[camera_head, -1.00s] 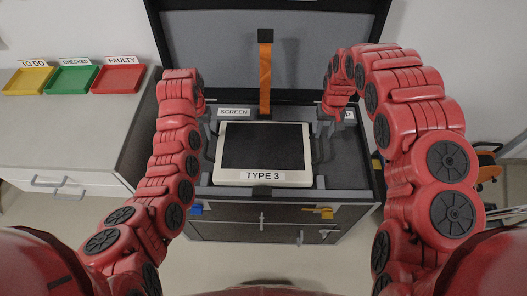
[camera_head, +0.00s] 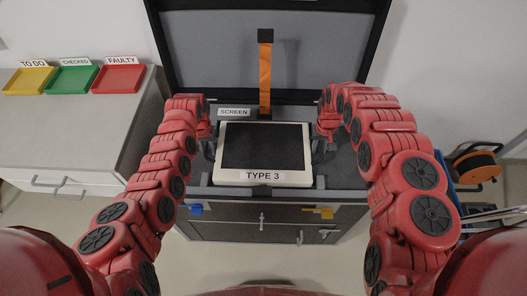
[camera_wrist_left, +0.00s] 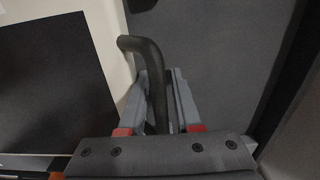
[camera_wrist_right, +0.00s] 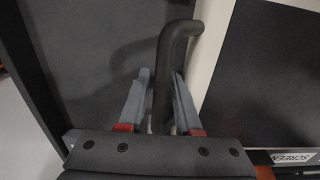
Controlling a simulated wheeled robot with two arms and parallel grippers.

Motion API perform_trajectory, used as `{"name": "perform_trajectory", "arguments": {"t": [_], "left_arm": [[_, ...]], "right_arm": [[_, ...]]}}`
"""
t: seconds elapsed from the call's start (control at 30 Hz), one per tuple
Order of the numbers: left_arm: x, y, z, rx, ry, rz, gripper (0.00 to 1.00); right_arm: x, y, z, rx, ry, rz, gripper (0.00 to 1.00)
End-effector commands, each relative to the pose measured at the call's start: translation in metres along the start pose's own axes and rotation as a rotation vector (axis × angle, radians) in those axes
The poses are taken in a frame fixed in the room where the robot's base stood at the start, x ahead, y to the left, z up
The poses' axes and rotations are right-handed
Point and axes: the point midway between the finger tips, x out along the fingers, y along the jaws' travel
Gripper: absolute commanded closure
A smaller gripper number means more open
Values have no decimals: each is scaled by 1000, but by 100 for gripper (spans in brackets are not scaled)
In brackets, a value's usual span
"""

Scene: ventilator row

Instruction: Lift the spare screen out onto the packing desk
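The screen (camera_head: 264,148) is a white-framed dark panel labelled TYPE 3. It lies in an open dark case, with a dark handle on each side. My left gripper (camera_wrist_left: 157,85) is at the handle (camera_wrist_left: 146,48) on the screen's left side, one finger on each side of the bar. My right gripper (camera_wrist_right: 161,85) is likewise around the handle (camera_wrist_right: 180,32) on the right side. Both look open, with narrow gaps beside the bars. In the head view the fingers are mostly hidden by my arms. The packing desk is not clearly identifiable.
An orange strap (camera_head: 265,80) hangs at the raised lid (camera_head: 215,60). A grey counter (camera_head: 70,130) at the left carries yellow (camera_head: 28,80), green (camera_head: 72,79) and red (camera_head: 119,78) trays. A cable reel (camera_head: 476,166) stands at the right. The case's dark walls are close around both grippers.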

Motion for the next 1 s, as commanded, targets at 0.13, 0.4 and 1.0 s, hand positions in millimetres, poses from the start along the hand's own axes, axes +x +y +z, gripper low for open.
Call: {"name": "perform_trajectory", "arguments": {"t": [0.13, 0.4, 1.0], "left_arm": [[0, 0, 0, 0, 0, 0, 76], [0, 0, 0, 0, 0, 0, 100], [0, 0, 0, 0, 1, -1, 100]], "right_arm": [[0, 0, 0, 0, 0, 0, 76], [0, 0, 0, 0, 0, 0, 100], [0, 0, 0, 0, 0, 0, 100]]}}
